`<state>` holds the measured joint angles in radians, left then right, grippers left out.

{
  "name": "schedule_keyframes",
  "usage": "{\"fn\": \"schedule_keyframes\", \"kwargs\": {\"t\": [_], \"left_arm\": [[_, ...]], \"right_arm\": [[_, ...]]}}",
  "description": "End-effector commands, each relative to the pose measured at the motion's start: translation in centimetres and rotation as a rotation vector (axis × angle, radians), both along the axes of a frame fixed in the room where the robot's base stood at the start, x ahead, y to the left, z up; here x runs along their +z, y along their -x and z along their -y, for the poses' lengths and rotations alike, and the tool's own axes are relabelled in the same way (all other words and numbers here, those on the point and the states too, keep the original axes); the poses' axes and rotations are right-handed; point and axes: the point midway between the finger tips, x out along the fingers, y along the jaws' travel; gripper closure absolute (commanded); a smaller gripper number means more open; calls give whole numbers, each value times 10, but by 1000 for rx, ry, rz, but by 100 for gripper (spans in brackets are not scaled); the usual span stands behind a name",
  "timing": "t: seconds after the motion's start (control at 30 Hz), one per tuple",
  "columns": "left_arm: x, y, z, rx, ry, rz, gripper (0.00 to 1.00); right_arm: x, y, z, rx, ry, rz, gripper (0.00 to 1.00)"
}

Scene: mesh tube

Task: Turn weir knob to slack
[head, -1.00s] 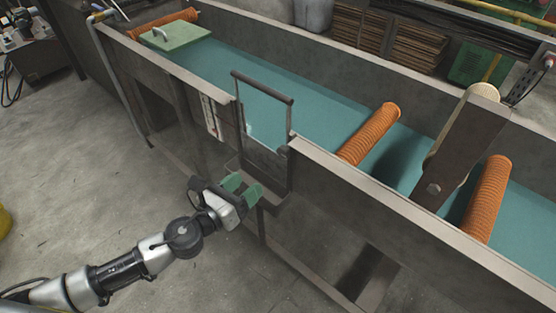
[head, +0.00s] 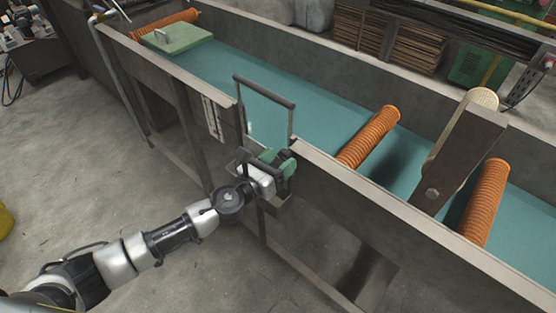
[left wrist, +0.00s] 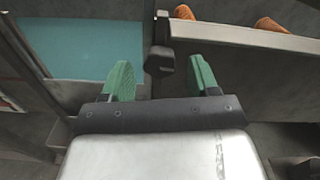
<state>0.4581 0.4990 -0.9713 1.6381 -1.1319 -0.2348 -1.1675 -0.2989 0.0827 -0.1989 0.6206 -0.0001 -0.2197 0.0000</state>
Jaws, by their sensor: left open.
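The weir is a dark upright frame with a top bar (head: 264,90) at the near wall of the tank. A dark faceted knob (left wrist: 159,63) shows in the left wrist view at the top of a post beside the weir opening. My left gripper (head: 279,160), with green fingers, is at the right foot of the weir frame in the head view. It is open, and in the left wrist view the knob appears between its fingertips with gaps on both sides. The gripper largely hides the knob in the head view. My right gripper is not in view.
The tank's near wall rim (head: 390,207) runs diagonally to the lower right. Orange ribbed rollers (head: 370,135) and a tilted dark beam (head: 460,160) stand over the teal water (head: 315,128). A green lidded plate (head: 178,37) lies at the far left.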

Motion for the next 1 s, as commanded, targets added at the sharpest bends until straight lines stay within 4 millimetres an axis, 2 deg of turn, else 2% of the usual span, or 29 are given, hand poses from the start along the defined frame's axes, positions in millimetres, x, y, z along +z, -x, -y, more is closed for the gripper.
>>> {"fn": "schedule_keyframes", "kwargs": {"t": [0.13, 0.4, 0.47, 0.77, 1.0], "left_arm": [[0, 0, 0, 0, 0, 0, 41], [0, 0, 0, 0, 0, 0, 82], [0, 0, 0, 0, 1, -1, 89], [0, 0, 0, 1, 37, -26, 89], [0, 0, 0, 1, 152, -109, 89]], "right_arm": [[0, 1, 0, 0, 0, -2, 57], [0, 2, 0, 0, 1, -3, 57], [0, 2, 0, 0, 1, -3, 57], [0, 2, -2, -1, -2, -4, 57], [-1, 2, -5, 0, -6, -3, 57]]}}
